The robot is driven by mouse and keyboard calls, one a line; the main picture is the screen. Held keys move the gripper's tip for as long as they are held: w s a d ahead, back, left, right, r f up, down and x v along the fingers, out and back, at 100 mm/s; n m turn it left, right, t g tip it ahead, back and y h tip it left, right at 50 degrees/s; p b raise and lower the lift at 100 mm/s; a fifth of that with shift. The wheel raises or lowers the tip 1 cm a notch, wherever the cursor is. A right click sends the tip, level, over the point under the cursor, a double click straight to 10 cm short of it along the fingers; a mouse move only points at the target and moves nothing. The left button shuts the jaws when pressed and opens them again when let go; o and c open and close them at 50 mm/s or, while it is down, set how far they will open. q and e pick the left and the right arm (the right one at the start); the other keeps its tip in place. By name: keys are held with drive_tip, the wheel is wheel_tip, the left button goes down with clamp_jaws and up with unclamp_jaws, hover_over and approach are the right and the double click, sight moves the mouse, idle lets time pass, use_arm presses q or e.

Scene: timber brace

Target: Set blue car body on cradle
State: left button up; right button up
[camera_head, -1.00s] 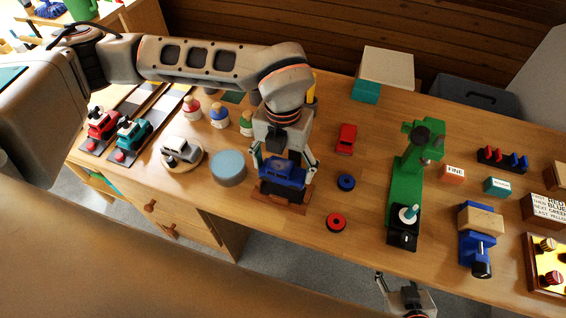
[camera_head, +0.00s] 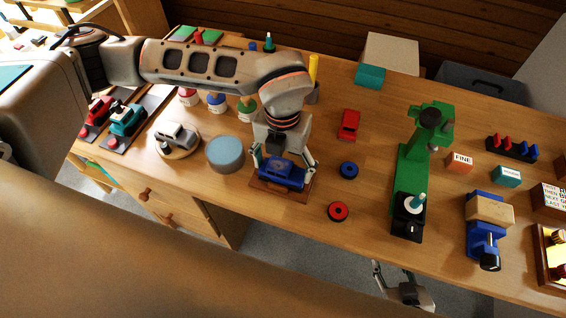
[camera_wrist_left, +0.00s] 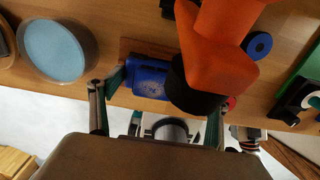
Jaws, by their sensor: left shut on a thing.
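The blue car body (camera_head: 282,177) is between the fingers of my left gripper (camera_head: 285,170), which is shut on it. The car body is upright and directly over the brown wooden cradle (camera_head: 283,193); whether it touches the cradle is hidden.
A round light-blue disc (camera_head: 225,153) stands left of the cradle. A blue ring (camera_head: 348,170), a red ring (camera_head: 338,211) and a red car body (camera_head: 349,124) lie to its right. A green press-like tool (camera_head: 410,180) stands further right. Bare table lies between them.

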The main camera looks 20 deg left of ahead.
sight(283, 165)
use_arm(q)
drive_tip(key=o, duration=1.2)
drive_tip(key=shift+r, duration=0.1)
drive_tip(key=shift+r+p, duration=1.55)
drive_tip(key=shift+r, duration=1.05)
drive_tip(key=shift+r+p, duration=0.45)
drive_tip(key=shift+r, duration=0.5)
